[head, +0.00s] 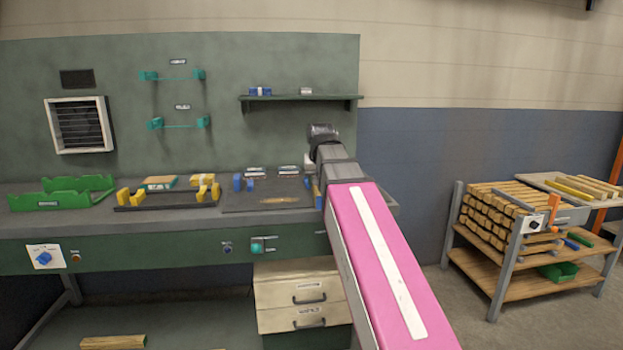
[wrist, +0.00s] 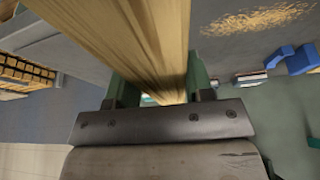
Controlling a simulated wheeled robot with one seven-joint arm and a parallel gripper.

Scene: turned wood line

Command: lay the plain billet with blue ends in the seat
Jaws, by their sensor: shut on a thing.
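My gripper (wrist: 160,92) is shut on a plain wooden billet (wrist: 125,35) in the wrist view. The billet runs from between the green fingers up past the top edge of the view, so its end colours cannot be told there. In the head view my pink arm covers the gripper and most of the billet, near the bench's right end. Blue supports (head: 243,183) stand on a dark mat (head: 235,207); yellow supports (head: 205,190) stand on a black rail (head: 165,205) to their left. Which of these is the seat cannot be told.
A shelf (head: 300,97) hangs on the back panel. A loose billet (head: 113,342) lies low, under the bench. A rack with stacked billets (head: 490,215) stands at right. Wood shavings (wrist: 255,19) lie on the mat.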

